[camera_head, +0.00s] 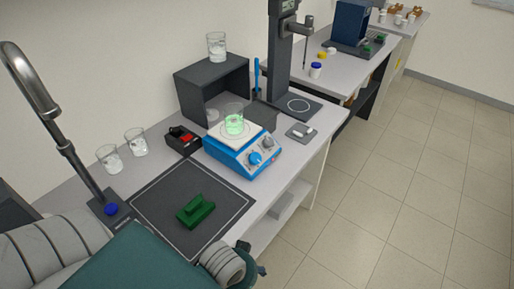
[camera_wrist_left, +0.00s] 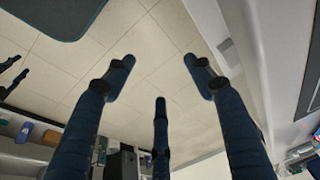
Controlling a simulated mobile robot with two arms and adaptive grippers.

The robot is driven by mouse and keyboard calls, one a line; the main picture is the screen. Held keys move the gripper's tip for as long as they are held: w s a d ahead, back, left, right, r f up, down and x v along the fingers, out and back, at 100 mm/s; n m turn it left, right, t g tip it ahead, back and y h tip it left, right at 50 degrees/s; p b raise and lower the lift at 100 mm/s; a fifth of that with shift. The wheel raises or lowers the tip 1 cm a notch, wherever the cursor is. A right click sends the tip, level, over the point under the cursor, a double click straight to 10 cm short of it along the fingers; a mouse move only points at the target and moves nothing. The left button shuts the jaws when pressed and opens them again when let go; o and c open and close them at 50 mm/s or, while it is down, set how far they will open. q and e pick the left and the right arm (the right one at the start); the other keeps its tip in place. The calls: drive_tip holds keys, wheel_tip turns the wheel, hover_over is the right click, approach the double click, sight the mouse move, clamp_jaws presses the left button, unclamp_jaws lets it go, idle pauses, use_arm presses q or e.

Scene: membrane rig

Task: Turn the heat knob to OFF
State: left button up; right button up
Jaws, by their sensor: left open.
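A blue hotplate (camera_head: 236,150) with a white top stands on the bench in the head view. Its front has a blue knob (camera_head: 255,158) and a greyish knob (camera_head: 268,143). Their markings are too small to read, so I cannot tell which is heat. A beaker (camera_head: 234,122) with glowing green liquid stands on the plate. My left gripper (camera_head: 253,258) is at the bottom of the head view, near the bench's front edge and well short of the hotplate. The left wrist view shows this left gripper (camera_wrist_left: 160,82) open and empty, its fingers spread.
A dark mat (camera_head: 160,215) bears a green block (camera_head: 196,211). A black box with red (camera_head: 183,138), glass beakers (camera_head: 136,142) and an open dark box (camera_head: 215,85) stand near the hotplate. Finger-like dark shapes at the left wrist view's left edge may be my right gripper.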

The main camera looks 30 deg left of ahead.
use_arm(q)
wheel_tip(320, 180, up, 7)
drive_tip(key=w+m+p, duration=0.1)
drive_tip(key=w+p, duration=0.1)
drive_tip(key=m+g+y+b, duration=0.15)
drive_tip(key=m+y, duration=0.35)
drive_tip(key=m, duration=0.8)
approach(256, 158)
drive_tip(key=shift+g, duration=0.45)
drive_tip(key=p+x, duration=0.1)
drive_tip(key=x, duration=0.3)
drive_tip(key=p+x, duration=0.1)
drive_tip(key=x, duration=0.2)
drive_tip(key=shift+w+a+p, duration=0.15)
drive_tip(key=shift+w+p, duration=0.2)
drive_tip(key=shift+w, duration=0.1)
drive_tip(key=shift+w+a+f, duration=0.1)
drive_tip(key=shift+a+f, duration=0.1)
drive_tip(key=shift+f, duration=0.5)
use_arm(e)
drive_tip(key=shift+w+a+r, duration=0.1)
drive_tip(key=shift+w+r, duration=0.1)
drive_tip(key=shift+r, duration=0.9)
drive_tip(key=shift+w+r, duration=0.2)
drive_tip(key=shift+r, duration=0.85)
use_arm(q)
drive_tip(key=c, duration=1.1)
